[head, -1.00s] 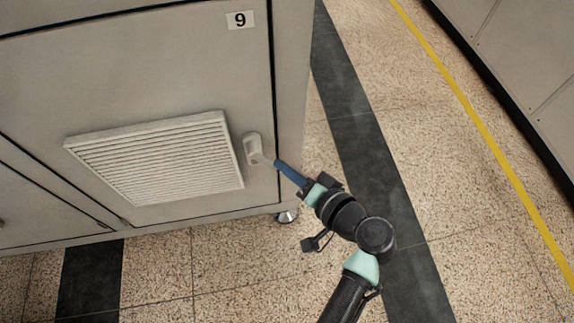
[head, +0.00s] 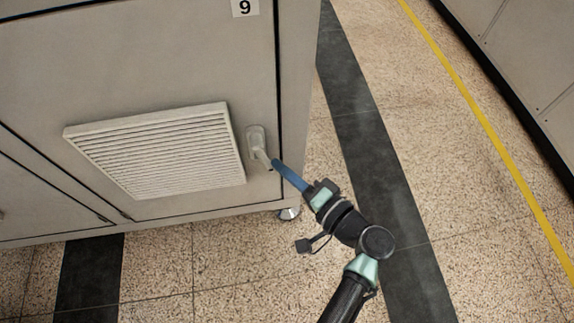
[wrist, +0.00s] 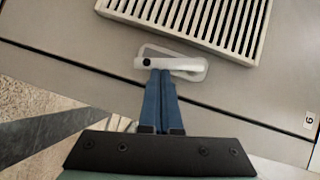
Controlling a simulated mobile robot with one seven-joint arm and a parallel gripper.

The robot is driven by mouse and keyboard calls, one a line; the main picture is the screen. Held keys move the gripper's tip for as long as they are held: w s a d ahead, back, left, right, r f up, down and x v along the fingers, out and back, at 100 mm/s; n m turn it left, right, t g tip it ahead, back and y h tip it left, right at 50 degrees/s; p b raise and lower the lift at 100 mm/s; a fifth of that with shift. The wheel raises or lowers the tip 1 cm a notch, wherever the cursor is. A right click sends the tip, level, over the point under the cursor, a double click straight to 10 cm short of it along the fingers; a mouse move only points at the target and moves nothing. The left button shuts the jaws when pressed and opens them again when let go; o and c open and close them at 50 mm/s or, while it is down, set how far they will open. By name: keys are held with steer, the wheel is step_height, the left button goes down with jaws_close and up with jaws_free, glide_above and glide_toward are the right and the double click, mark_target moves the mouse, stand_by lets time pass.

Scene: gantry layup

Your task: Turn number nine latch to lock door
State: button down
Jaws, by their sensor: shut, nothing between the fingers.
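The number nine door (head: 180,60) is a beige cabinet panel and looks flush with its frame. Its label, a black 9 on white (head: 245,8), sits at the top. The latch (head: 257,142) is a pale lever on an oval plate near the door's right edge, its handle slanting down to the right. In the wrist view the latch (wrist: 184,63) lies across the picture.
A slatted vent (head: 158,150) stands out from the door left of the latch. A caster (head: 289,213) shows under the cabinet corner. Speckled floor (head: 430,150) is open to the right, up to another cabinet (head: 530,60).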

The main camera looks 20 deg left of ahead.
steer(key=shift+s+a+f+m+y, duration=0.35)
steer(key=shift+a+f+m+y, duration=0.15)
steer(key=shift+m, duration=0.1)
steer(key=shift+a, duration=0.1)
stand_by(0.5)
